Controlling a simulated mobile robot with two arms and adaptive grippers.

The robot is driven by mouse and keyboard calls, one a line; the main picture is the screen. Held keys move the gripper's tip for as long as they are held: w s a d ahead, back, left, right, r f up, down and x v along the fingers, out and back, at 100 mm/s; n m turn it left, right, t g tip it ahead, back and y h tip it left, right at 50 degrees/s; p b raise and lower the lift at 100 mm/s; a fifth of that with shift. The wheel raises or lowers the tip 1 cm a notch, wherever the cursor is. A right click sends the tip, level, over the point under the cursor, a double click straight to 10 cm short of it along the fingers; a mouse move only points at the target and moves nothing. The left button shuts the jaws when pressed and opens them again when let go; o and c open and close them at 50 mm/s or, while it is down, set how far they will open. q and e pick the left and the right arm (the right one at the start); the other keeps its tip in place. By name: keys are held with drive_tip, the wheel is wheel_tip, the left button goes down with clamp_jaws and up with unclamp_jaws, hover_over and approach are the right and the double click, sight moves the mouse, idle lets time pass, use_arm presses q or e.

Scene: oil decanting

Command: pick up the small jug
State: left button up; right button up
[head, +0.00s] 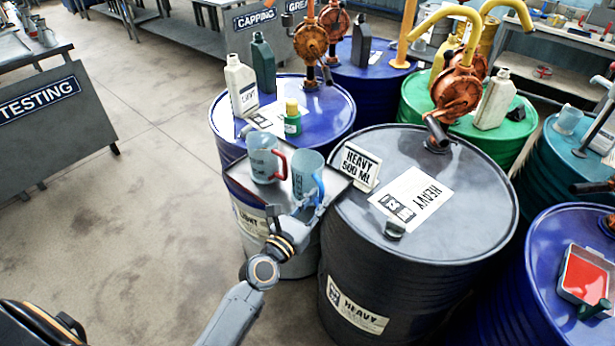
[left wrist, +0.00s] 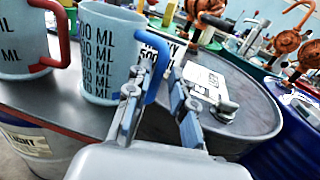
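Two jugs stand on a dark tray (head: 243,187) on the drum labelled LIGHT. The blue-handled jug (head: 306,170) is bluish and translucent, and looks slightly smaller than the red-handled jug (head: 263,157) to its left. In the left wrist view the blue-handled jug (left wrist: 100,50) shows repeated ML markings; the red-handled jug (left wrist: 22,45) is cut off at the left edge. My left gripper (head: 305,207) is at the front right of the blue-handled jug. Its fingers (left wrist: 155,88) are apart, with the blue handle between or just beyond them; contact is unclear. My right gripper is not in view.
A HEAVY 500 ML sign (head: 359,166) stands on the black drum (head: 450,225), just right of the tray. Bottles (head: 241,86) and a small green container (head: 292,120) stand on the blue drum behind. Floor at left is clear.

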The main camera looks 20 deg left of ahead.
use_arm(q)
drive_tip(key=w, duration=0.3)
drive_tip(key=shift+d+f, duration=0.15)
drive_tip(key=shift+d, duration=0.1)
drive_tip(key=shift+s, duration=0.1)
clamp_jaws()
